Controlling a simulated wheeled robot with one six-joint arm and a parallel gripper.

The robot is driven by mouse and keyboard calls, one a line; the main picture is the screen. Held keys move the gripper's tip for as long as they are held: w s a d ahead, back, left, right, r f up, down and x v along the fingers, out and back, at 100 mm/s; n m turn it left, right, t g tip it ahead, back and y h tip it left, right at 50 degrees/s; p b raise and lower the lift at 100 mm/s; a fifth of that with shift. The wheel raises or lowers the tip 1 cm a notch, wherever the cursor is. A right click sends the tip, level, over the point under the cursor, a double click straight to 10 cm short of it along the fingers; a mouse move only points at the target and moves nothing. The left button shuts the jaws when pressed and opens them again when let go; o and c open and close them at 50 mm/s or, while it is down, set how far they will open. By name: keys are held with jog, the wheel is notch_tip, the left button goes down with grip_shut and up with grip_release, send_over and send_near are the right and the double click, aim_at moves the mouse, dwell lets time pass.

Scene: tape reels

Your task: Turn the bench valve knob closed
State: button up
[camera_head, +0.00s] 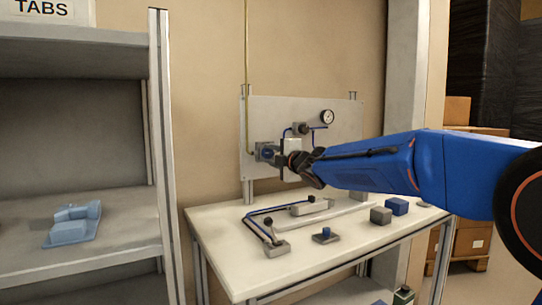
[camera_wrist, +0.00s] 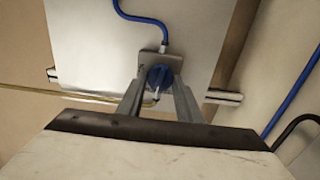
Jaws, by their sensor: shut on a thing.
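The blue valve knob (camera_wrist: 160,77) sits on a grey bracket (camera_wrist: 161,58) on the upright panel, with a blue hose running up from the bracket. In the head view the knob (camera_head: 268,153) shows at the panel's left, just beyond my gripper. My gripper (camera_wrist: 160,92) has its two grey fingers on either side of the knob and is shut on it. In the head view my gripper (camera_head: 284,158) reaches the panel from the right. My wrist hides part of the panel there.
The grey panel (camera_head: 262,112) stands behind the white bench (camera_head: 222,232) and carries a round gauge (camera_head: 327,117). A shelf upright (camera_head: 165,160) stands at left.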

jog(key=shift+f+n, duration=0.15)
jog(key=shift+n, duration=0.95)
jog(key=o, duration=1)
jog(key=shift+o, duration=0.2)
jog(key=shift+s+d, duration=0.25)
jog(key=shift+s, duration=0.15)
jog(key=v, duration=1.6)
jog(key=shift+s+d, duration=0.15)
jog(key=shift+s, duration=0.05)
